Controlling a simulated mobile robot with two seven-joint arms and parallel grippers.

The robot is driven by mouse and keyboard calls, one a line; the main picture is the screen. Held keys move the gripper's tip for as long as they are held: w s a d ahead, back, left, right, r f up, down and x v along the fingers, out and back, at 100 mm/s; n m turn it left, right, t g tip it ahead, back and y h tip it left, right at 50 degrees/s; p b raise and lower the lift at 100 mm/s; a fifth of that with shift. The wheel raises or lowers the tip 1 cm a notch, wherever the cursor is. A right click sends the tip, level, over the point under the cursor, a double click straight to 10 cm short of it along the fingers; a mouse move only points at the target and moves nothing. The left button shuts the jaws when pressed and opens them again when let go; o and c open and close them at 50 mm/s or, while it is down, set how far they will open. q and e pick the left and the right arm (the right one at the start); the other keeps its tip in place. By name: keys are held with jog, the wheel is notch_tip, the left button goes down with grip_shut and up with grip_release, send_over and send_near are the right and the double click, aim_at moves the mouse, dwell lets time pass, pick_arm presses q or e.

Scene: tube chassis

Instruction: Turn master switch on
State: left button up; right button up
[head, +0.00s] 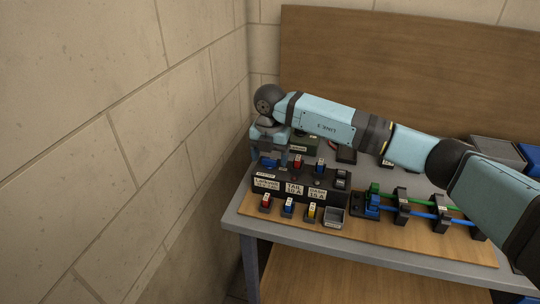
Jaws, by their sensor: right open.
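A black fuse panel (319,199) stands on a wooden board near the table's left end. White labels mark its front, and a smaller label (266,175) on it is too small to read. A red fuse (297,161) and a blue fuse (320,166) stand on its top. Dark rocker-like parts (341,180) sit at its right end. I cannot tell which part is the master switch. My right gripper (268,158) is open, pointing down over the panel's back left corner, where it hides part of the top. I cannot tell whether it touches anything. My left gripper is out of view.
Green and blue tubes (430,215) run through black clamps to the right. A wall (130,120) rises close at left.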

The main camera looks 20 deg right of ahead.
jog(key=c, duration=0.9)
